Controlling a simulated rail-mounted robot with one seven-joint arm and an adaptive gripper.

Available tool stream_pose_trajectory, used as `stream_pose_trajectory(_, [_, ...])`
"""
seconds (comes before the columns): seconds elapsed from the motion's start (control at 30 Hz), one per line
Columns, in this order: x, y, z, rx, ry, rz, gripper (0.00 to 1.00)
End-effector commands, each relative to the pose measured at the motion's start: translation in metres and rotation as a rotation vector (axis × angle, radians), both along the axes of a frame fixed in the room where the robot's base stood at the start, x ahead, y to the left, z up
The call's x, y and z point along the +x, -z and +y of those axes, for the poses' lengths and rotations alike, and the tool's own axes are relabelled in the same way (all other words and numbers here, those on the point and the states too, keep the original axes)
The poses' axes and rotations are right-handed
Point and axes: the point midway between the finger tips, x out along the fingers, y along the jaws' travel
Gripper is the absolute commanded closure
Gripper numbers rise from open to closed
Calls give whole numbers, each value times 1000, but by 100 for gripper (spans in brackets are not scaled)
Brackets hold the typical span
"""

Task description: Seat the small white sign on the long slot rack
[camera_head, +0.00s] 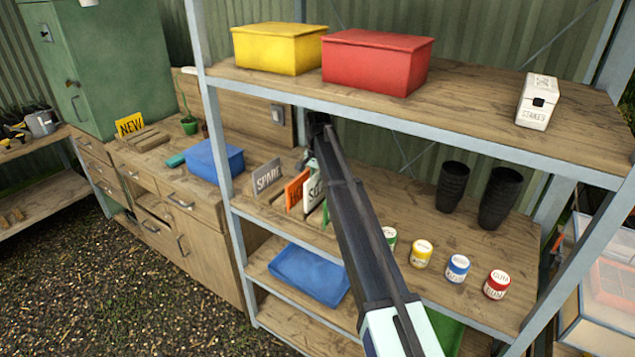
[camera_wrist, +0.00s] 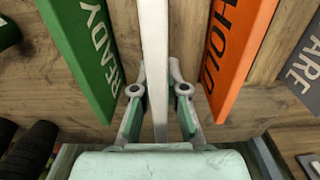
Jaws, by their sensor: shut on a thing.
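In the wrist view, my gripper (camera_wrist: 158,105) is shut on the white sign (camera_wrist: 155,45), which shows edge-on between its fingers. The green READY sign (camera_wrist: 85,50) is to its left and the orange HOLD sign (camera_wrist: 238,50) to its right, both apart from it. In the head view, the white sign (camera_head: 313,188) stands upright between the orange sign (camera_head: 296,190) and the green sign (camera_head: 325,214). The grey SPARE sign (camera_head: 267,175) is farther left. The long slot rack (camera_head: 266,196) is mostly hidden behind the signs; I cannot tell whether the white sign touches it.
A shelf above holds a yellow box (camera_head: 280,50), a red box (camera_head: 375,65) and a white carton (camera_head: 538,100). Black pots (camera_head: 500,195) and small paint tins (camera_head: 457,267) stand right of the signs. A yellow NEW sign (camera_head: 130,124) stands on the left bench.

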Motion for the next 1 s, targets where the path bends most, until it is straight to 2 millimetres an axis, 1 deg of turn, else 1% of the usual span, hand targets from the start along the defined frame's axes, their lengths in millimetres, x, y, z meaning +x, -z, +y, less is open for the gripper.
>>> stream_pose_trajectory(0.03, [0, 4, 0, 0, 0, 0, 100])
stream_pose_trajectory(0.6, [0, 28, 0, 0, 0, 0, 100])
stream_pose_trajectory(0.8, [0, 33, 0, 0, 0, 0, 100])
stream_pose_trajectory(1.0, [0, 35, 0, 0, 0, 0, 100])
